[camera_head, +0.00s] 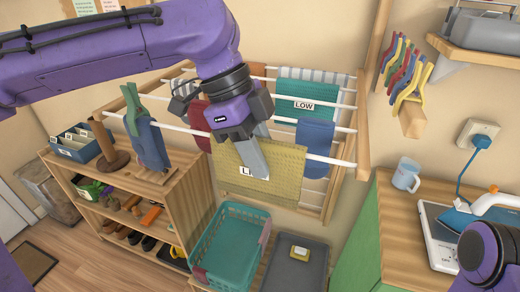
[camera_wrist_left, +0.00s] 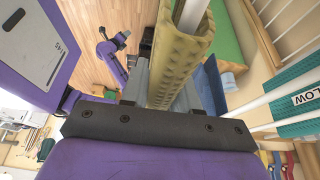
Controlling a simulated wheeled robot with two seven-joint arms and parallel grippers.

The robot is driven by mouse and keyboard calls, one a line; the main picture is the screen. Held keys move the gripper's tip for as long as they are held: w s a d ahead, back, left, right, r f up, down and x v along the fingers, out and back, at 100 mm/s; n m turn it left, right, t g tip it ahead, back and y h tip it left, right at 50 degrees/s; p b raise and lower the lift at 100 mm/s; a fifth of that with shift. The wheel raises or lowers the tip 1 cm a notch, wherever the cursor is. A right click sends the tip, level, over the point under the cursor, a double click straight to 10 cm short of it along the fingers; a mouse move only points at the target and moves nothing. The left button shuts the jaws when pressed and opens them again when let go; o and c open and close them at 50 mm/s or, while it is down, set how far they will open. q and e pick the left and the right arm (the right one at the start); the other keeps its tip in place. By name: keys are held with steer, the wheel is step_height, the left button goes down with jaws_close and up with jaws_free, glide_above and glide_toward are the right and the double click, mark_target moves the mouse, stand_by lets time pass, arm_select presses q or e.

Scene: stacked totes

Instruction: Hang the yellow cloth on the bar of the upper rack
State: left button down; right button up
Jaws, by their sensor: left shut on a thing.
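The yellow cloth (camera_head: 285,165) is draped over a white bar (camera_head: 340,162) at the front of the wall rack in the head view. In the left wrist view the cloth (camera_wrist_left: 192,45) is folded around the bar (camera_wrist_left: 191,14), with a layer on each side. My left gripper (camera_head: 256,160) is over the cloth from above, shut on it at the bar. Its grey fingers partly hide the cloth and a white label on it. My right gripper cannot be made out clearly; a purple part of my own shows at lower right.
A blue cloth (camera_head: 316,138) hangs just right of the yellow one. A teal cloth labelled LOW (camera_head: 293,88) hangs behind. Below are a teal basket (camera_head: 225,250) and a grey tray (camera_head: 312,268). A wooden shelf (camera_head: 180,205) stands left, a counter (camera_head: 385,215) right.

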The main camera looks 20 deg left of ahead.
arm_select(q)
steer(key=c, duration=0.8)
jaws_free()
